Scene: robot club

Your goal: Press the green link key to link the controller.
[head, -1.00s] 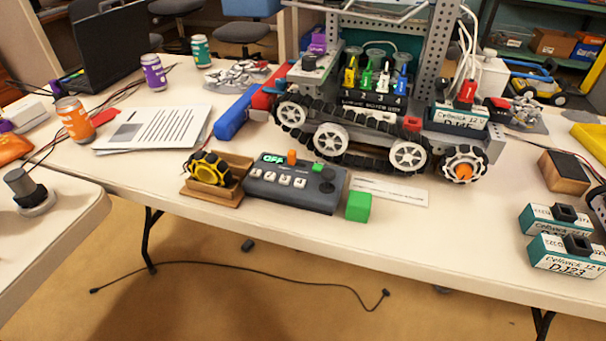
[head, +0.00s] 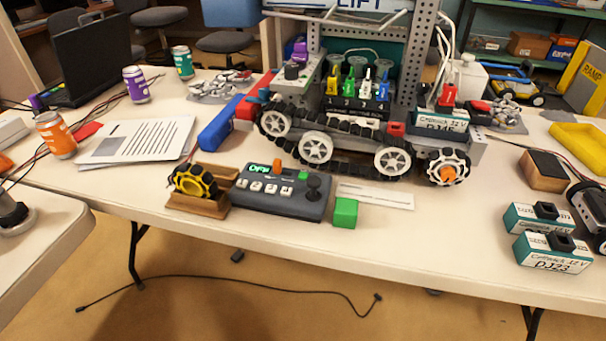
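The dark grey controller (head: 290,207) lies near the table's front edge, in the middle of the head view. Its small display (head: 258,168) glows green and appears to read OFF. An orange part (head: 278,166) stands up behind a row of several white keys (head: 271,189). A green key (head: 303,174) sits on the top face at the back right, behind a black joystick (head: 313,185). Nothing covers the green key. Neither of my grippers is in view.
A green cube (head: 346,213) stands at the controller's right end. A wooden holder with a yellow wheel (head: 194,181) stands at its left end. A large tracked robot (head: 345,150) stands close behind. Battery packs (head: 553,252) lie at the right. Bare tabletop lies right of the cube.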

